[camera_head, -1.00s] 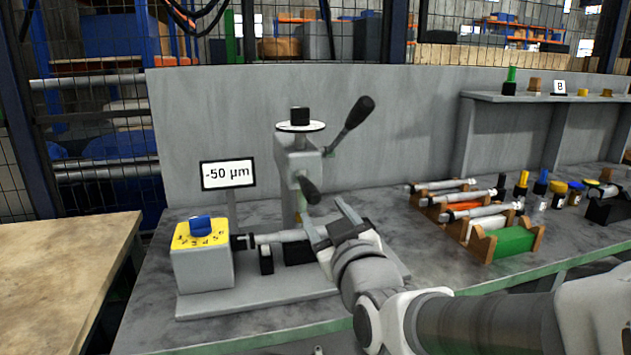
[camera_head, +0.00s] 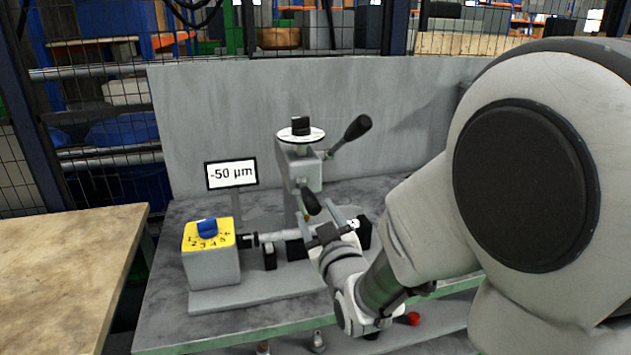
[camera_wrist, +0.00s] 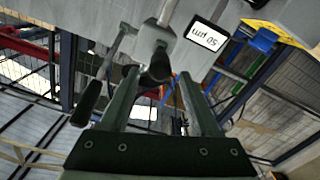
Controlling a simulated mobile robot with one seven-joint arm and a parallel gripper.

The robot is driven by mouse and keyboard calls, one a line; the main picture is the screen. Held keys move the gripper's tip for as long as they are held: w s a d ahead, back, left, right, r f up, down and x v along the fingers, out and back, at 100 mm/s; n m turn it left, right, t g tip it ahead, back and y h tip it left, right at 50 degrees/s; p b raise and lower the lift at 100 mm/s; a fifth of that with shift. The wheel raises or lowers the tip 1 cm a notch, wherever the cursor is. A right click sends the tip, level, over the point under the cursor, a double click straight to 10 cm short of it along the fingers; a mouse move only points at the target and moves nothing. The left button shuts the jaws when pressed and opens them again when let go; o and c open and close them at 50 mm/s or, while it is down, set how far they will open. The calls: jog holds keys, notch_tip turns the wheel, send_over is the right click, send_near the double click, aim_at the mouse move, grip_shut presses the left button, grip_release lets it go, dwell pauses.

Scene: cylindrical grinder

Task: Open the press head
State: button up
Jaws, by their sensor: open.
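The press head (camera_head: 302,168) is a grey block with a white dial disc and black knob on top, on a post at the bench's middle. A lever with a black handle (camera_head: 356,128) rises from its right side; it also shows in the wrist view (camera_wrist: 88,103). A second black handle (camera_head: 310,202) points down toward the front. My gripper (camera_head: 320,218) is open just below and in front of that handle. In the wrist view the handle's rounded end (camera_wrist: 158,68) appears between my fingertips (camera_wrist: 158,76); I cannot tell whether they touch.
A display reading -50 µm (camera_head: 231,174) stands left of the press. A yellow-topped box with a blue knob (camera_head: 209,236) and a horizontal shaft sit on the base plate below. A wooden table (camera_head: 65,265) is at left. My arm hides the bench's right side.

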aim_at(310, 196)
jog(key=x, duration=0.6)
grip_shut()
dwell(0.3)
dwell(1.1)
